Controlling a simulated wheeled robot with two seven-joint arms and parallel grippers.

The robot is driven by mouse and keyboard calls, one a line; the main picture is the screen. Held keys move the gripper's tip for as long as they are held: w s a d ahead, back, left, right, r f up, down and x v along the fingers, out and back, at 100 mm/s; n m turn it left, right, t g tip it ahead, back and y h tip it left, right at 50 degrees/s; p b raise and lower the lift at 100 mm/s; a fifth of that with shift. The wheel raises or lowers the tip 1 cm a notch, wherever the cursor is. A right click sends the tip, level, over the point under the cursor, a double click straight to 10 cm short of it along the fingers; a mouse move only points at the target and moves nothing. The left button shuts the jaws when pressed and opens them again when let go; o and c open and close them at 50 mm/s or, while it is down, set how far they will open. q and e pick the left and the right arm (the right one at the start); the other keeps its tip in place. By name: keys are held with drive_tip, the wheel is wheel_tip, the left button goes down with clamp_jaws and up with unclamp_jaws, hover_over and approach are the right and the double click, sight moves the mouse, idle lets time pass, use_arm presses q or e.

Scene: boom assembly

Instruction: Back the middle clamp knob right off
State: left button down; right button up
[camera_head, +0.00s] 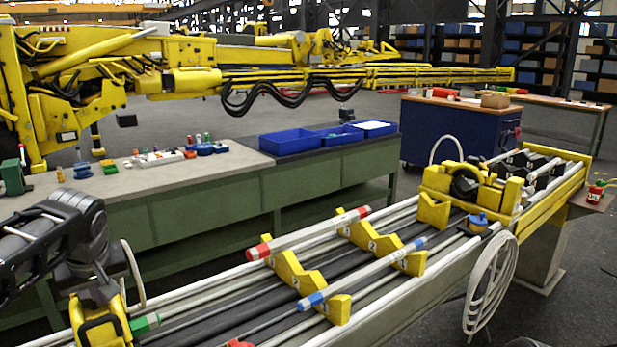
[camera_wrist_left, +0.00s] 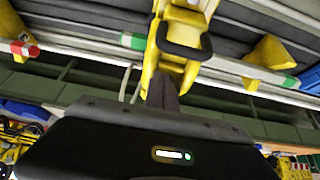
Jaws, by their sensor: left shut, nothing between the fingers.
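A yellow clamp (camera_head: 103,325) with a black loop-shaped part (camera_head: 97,322) sits on the boom's pipes at the lower left of the head view. The clamp also shows at the top of the left wrist view (camera_wrist_left: 168,75), with its black loop (camera_wrist_left: 185,48). I cannot tell for sure whether this is the middle clamp or which part is its knob. My left gripper (camera_head: 103,293) is shut and empty, pointing down just above the clamp; whether it touches is unclear. My right gripper is not in view.
Yellow notched supports (camera_head: 290,270) carry pipes with red and blue ends along the boom. A blue knob (camera_head: 478,221) and a coiled white hose (camera_head: 491,285) are at the right. A green workbench (camera_head: 190,217) with blue bins (camera_head: 292,142) stands behind.

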use_arm(q)
drive_tip(key=shift+d, duration=0.1)
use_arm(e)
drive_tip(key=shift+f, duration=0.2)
use_arm(q)
drive_tip(key=shift+s+d, duration=0.15)
